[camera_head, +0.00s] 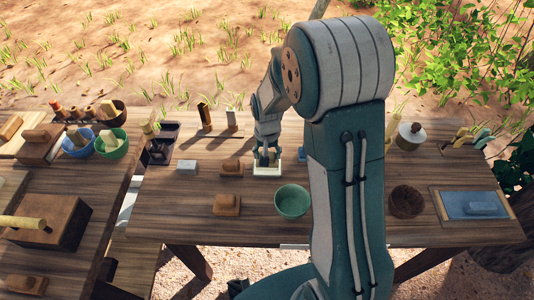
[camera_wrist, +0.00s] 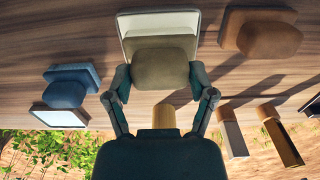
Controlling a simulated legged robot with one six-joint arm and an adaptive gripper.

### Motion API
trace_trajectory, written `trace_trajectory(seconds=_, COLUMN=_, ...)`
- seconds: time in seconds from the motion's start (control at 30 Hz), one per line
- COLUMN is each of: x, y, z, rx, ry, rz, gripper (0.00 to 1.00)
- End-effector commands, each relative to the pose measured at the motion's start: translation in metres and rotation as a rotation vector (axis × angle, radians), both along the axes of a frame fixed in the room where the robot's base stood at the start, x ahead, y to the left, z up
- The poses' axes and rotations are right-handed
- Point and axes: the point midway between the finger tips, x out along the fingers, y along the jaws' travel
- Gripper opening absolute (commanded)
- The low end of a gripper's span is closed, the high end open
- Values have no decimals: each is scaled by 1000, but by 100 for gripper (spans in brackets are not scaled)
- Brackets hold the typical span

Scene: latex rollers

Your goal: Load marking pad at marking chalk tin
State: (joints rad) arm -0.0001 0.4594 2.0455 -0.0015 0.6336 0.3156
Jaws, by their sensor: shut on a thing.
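An olive-tan pad (camera_wrist: 162,68) is between the two fingers of my gripper (camera_wrist: 160,88) in the wrist view. A short tan wooden piece (camera_wrist: 164,117) shows between it and my palm. A shallow white-rimmed tin (camera_wrist: 160,20) with a cream inside lies directly beyond the pad, overlapped by it. I cannot tell whether the pad touches the tin's inside. In the head view my gripper (camera_head: 265,158) points down over the white tin (camera_head: 267,172) near the middle of the table, and the pad is mostly hidden by the fingers.
A brown pad block (camera_head: 232,167) stands close left of the tin, with a grey-blue block (camera_head: 187,167) further left. A green bowl (camera_head: 292,201) and another brown block (camera_head: 227,205) are nearer. Tall upright pieces (camera_head: 205,116) stand behind. A blue pad (camera_wrist: 65,92) is close on the other side.

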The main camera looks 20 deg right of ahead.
Motion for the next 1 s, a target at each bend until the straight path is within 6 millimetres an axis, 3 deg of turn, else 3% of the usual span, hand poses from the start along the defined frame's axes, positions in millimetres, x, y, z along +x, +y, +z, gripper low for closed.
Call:
trace_trajectory(seconds=0.27, x=-1, y=0, z=0, rx=0, ry=4, rz=0, gripper=33)
trace_trajectory(seconds=1.0, x=0, y=0, z=52, rx=0, ry=-1, rz=0, gripper=33)
